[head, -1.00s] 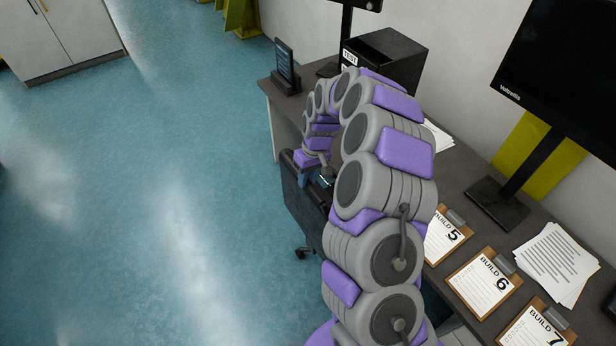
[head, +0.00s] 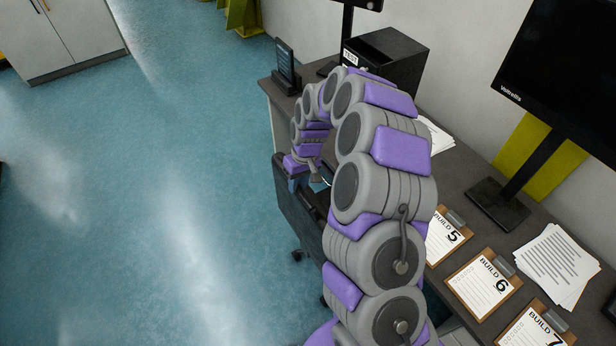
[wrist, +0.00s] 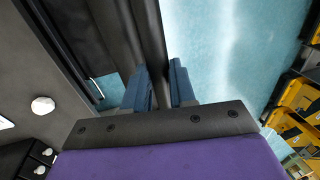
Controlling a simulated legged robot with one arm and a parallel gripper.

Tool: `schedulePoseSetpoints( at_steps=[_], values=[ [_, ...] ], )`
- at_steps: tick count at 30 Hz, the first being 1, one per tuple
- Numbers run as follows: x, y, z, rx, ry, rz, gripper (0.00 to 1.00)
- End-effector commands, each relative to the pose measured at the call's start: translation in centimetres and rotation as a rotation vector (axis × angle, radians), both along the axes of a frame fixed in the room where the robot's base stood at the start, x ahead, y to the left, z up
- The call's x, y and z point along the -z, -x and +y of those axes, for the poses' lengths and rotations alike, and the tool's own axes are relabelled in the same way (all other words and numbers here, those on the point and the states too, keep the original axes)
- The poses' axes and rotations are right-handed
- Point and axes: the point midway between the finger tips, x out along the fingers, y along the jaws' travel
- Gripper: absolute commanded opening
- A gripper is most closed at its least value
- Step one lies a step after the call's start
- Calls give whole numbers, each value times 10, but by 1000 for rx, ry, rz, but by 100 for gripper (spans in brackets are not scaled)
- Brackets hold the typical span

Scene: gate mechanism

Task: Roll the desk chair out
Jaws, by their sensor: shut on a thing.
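The dark desk chair (head: 298,212) stands at the left front edge of the desk, partly hidden behind my arm. Its dark back fills the upper middle of the wrist view (wrist: 150,35). My gripper (wrist: 160,85) is shut on the chair back's edge, with one blue finger on each side of it. In the head view my gripper (head: 304,180) is small and mostly covered by my arm.
The grey desk (head: 455,190) runs along the wall, with a black box (head: 385,62), a monitor (head: 565,70), clipboards (head: 485,283) and papers (head: 555,262) on it. The blue floor (head: 150,220) to the left is wide and clear. A white cabinet (head: 65,35) stands at the far left.

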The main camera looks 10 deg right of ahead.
Motion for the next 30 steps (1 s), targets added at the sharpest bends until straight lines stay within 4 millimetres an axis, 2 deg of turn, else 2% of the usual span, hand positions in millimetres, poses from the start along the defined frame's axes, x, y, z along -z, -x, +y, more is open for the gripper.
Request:
schedulePoseSetpoints(
  at_steps=[1,9,17,24,30],
  values=[
    [-1,9,17,-8,-1,13,0],
    [-1,39,110,-11,5,13,0],
    [-1,67,193,-11,1,15,0],
    [-3,91,274,-10,-2,7,0],
    [-2,112,333,-8,0,9,0]
  ],
)
